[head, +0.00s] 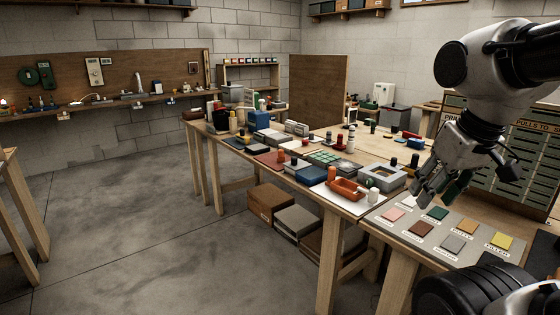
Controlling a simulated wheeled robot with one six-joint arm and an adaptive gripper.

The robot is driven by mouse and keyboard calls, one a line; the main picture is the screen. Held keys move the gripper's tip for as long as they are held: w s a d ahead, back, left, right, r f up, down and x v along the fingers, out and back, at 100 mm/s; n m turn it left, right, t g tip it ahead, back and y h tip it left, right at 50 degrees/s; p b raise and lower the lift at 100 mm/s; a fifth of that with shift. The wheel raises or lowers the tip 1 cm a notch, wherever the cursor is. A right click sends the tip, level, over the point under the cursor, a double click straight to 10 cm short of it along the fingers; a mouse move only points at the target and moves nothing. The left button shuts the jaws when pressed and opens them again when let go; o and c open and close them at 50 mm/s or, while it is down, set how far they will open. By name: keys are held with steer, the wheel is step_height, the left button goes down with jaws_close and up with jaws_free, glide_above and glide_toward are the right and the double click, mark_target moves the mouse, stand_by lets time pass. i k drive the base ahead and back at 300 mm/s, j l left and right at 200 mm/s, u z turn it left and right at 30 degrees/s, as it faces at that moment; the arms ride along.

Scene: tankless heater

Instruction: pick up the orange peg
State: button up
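A small upright orange peg (332,174) stands at the left end of an orange tray (348,190), near the front edge of the long table. Another reddish-orange peg (281,156) stands farther back on a dark red mat; I cannot tell for sure which one the task names. My gripper (437,194) hangs at the right, pointing down, over the board of colour samples. Its fingers look apart with nothing between them. It is to the right of both pegs and touches neither.
The long wooden table (262,166) is crowded with blocks, pegs and boxes. A grey box with an opening (382,176) and a cream peg (373,195) stand between the tray and my gripper. Boxes (270,203) lie under the table. The floor (130,235) at left is clear.

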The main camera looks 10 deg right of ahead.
mark_target(281, 152)
steer(key=i+j+z, duration=0.25)
steer(key=i+j, duration=0.75)
steer(key=i, duration=0.15)
steer(key=i+j+z, duration=0.3)
steer(key=i+j, duration=0.75)
steer(key=j, duration=0.2)
